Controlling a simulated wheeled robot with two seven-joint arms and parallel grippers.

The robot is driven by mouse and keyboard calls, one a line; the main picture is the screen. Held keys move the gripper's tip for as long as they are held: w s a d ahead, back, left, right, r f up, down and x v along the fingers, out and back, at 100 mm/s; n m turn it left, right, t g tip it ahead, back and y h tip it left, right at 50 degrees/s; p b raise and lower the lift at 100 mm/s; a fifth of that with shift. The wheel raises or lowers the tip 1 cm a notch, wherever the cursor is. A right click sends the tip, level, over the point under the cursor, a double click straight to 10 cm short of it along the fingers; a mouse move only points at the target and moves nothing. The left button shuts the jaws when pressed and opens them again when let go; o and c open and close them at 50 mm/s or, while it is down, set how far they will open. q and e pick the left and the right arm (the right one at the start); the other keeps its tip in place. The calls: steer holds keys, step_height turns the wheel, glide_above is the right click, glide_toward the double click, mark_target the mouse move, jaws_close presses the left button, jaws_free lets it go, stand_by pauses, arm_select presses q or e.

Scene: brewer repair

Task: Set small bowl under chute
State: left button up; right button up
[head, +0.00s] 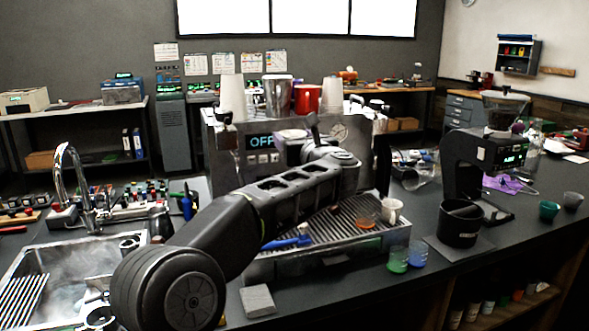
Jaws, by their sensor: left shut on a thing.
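Two small bowl-like vessels stand on the counter at the far right, a teal one (549,211) and a grey one (573,201). I cannot tell which is the task's small bowl. The black grinder (482,152) stands left of them; its chute is hard to make out. My left arm reaches across the espresso machine. My left gripper (312,128) is near the machine's front, mostly hidden by its own wrist. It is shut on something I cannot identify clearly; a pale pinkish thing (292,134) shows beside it. My right gripper is out of view.
The espresso machine (226,143) has cups on top and a ribbed drip tray (352,222). A sink (75,262) is at left.

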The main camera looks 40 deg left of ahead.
arm_select(q)
steer(key=shift+r, duration=2.8)
steer(key=shift+d+r, duration=0.1)
steer(key=shift+d, duration=0.1)
steer(key=w+d+f+m+t+h, duration=0.3)
steer(key=w+d+f, duration=0.1)
steer(key=d+f, duration=0.6)
steer(key=w+d+f+m+t+h, duration=0.2)
steer(key=w+d+f+m+h, duration=0.15)
steer(key=d+f, duration=0.6)
steer(key=s+d+f+m+t+h, duration=0.1)
steer(key=s+d+f+h, duration=0.25)
steer(key=f, duration=0.25)
steer(key=s+d+f+m+h, duration=0.2)
steer(key=d+f, duration=0.3)
steer(key=f, duration=0.1)
steer(key=s+d+f+m+t+h, duration=0.1)
steer(key=s+d+f+h, duration=0.2)
steer(key=f, duration=0.4)
steer(key=s+a+f, duration=0.2)
steer(key=s+f, duration=0.1)
steer(key=f, duration=0.1)
steer(key=shift+a+f, duration=0.15)
steer(key=shift+f, duration=0.15)
